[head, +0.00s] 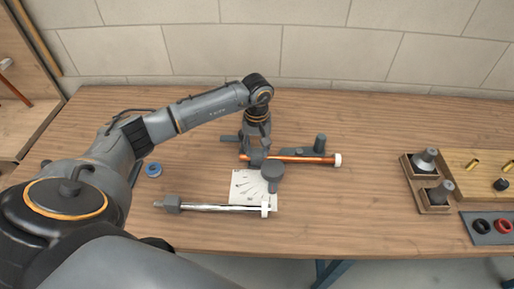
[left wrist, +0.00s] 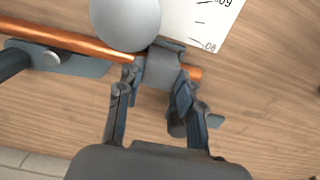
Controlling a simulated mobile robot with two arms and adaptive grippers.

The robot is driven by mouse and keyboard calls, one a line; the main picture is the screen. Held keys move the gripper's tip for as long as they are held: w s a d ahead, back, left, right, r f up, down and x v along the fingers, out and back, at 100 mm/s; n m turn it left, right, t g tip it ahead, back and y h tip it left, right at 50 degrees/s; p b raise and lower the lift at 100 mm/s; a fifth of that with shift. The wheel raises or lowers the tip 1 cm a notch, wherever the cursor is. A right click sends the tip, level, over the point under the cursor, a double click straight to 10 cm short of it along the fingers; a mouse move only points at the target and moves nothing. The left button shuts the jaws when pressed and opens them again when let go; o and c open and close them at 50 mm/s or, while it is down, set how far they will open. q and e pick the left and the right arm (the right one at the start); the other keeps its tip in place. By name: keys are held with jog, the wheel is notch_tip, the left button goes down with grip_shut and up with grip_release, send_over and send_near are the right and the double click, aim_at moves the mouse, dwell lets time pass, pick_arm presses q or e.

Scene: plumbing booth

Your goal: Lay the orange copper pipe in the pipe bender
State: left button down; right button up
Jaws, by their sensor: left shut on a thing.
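The orange copper pipe (head: 305,158) lies along the grey pipe bender on the table, with a white piece at its right end. It also shows in the left wrist view (left wrist: 80,44), running past the bender's round grey former (left wrist: 125,18), which the head view shows too (head: 272,171). My left gripper (left wrist: 158,84) points down at the bender. Its fingers stand on either side of a grey block (left wrist: 162,64) that crosses the pipe, and are shut on it. The block hides part of the pipe; a short pipe end shows beyond it.
A white sheet with scale marks (head: 245,188) lies by the former. A silver rod (head: 220,207) with a grey left end lies in front. A blue roll (head: 153,170) is at left. A wooden holder (head: 430,182) and small fittings stand at right; table between is clear.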

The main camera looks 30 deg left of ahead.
aim_at(257, 152)
pick_arm(q)
grip_release()
dwell(0.6)
dwell(0.6)
jog(key=shift+r+p, duration=1.2)
jog(key=shift+r, duration=1.35)
jog(key=shift+s+f, duration=0.1)
